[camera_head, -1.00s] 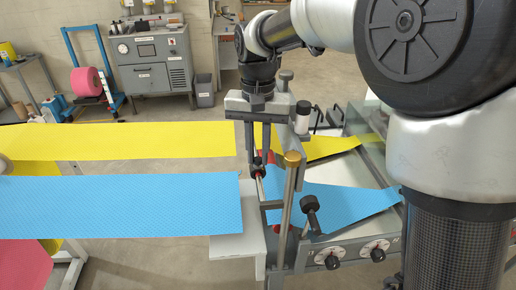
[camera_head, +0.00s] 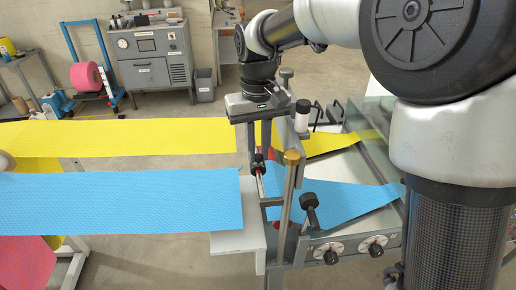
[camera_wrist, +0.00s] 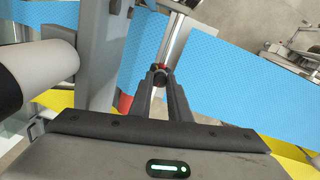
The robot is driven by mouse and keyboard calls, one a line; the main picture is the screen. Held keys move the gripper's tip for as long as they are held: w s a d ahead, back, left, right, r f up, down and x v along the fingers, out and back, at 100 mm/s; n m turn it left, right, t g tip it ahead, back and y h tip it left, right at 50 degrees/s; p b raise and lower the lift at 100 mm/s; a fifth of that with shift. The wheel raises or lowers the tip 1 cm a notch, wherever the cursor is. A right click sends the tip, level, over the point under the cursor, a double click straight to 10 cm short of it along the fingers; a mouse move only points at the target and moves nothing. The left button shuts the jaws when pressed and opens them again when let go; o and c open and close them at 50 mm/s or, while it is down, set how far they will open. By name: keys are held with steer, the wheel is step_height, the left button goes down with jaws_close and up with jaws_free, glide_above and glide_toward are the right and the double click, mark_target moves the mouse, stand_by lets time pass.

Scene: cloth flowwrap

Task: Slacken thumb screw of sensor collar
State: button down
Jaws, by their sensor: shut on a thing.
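A small dark thumb screw (camera_wrist: 160,73) with a red part beside it sits between the fingertips in the wrist view. It is on the sensor collar, which is mostly hidden by the fingers, at a silver rod (camera_wrist: 174,40). In the head view the dark collar area (camera_head: 257,168) shows just below the fingers, at the edge of the blue web. My gripper (camera_wrist: 160,76) points down and is shut on the thumb screw; it also shows in the head view (camera_head: 259,155).
Blue cloth (camera_head: 120,205) and yellow cloth (camera_head: 120,138) run in from the left into the machine. A brass-topped post (camera_head: 292,157) and a black-knobbed lever (camera_head: 308,201) stand close right of the gripper. A white roller (camera_wrist: 45,68) is near the wrist.

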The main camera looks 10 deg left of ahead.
mark_target(258, 158)
steer(key=c, duration=1.7)
jaws_free()
steer(key=shift+o, duration=0.2)
step_height(258, 158, up, 17)
steer(key=shift+r, duration=0.2)
steer(key=shift+s, duration=0.1)
